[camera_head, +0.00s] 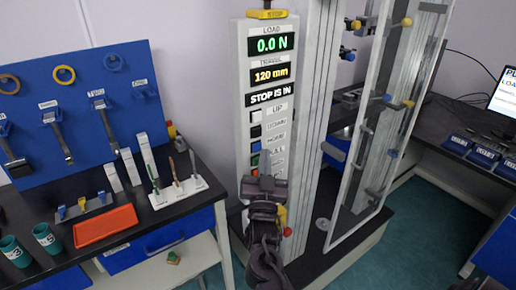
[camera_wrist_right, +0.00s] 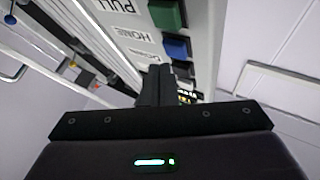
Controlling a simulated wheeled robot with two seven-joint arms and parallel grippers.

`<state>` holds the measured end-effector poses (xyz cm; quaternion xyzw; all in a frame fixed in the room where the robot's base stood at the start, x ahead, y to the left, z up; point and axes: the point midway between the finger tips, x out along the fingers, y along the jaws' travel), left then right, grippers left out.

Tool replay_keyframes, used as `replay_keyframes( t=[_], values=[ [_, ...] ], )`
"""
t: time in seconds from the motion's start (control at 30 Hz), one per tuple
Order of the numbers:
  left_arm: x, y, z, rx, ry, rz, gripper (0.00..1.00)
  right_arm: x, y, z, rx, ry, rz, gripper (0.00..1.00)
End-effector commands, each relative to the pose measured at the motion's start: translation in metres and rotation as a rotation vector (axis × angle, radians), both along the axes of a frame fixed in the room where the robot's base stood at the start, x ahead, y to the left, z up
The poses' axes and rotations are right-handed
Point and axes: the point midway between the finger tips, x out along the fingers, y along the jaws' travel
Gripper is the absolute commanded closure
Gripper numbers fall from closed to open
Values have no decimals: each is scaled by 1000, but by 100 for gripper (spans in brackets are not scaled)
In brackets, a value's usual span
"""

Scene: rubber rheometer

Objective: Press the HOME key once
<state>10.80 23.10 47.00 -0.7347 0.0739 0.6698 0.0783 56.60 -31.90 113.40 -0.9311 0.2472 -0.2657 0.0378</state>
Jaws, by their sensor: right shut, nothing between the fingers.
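The control column (camera_head: 243,60) stands upright at the centre of the head view, with readouts of 0.0 N, 120 mm and STOP IS IN. A vertical row of keys with labels runs below them. In the right wrist view, upside down, the blue key (camera_wrist_right: 176,48) sits beside the HOME label (camera_wrist_right: 135,33). The green key (camera_wrist_right: 167,14) is beside PULL. My right gripper (camera_head: 265,168) is shut and empty in front of the lower keys; its fingertips (camera_wrist_right: 165,72) appear close to the blue key in the wrist view. Contact cannot be told. My left gripper is not in view.
The test frame and clear guard door (camera_head: 395,110) stand to the right. A bench with a blue tool board (camera_head: 85,100) and an orange tray (camera_head: 105,226) is at left.

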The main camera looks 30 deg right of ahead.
Motion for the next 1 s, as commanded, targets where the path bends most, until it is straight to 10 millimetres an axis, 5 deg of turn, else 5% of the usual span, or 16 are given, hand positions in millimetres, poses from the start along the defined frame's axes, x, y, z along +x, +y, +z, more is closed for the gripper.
replay_keyframes(
  t=[1.0],
  values=[
    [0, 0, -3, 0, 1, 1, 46, 7, 0, 0, 0, -1, 0, 100]
  ],
)
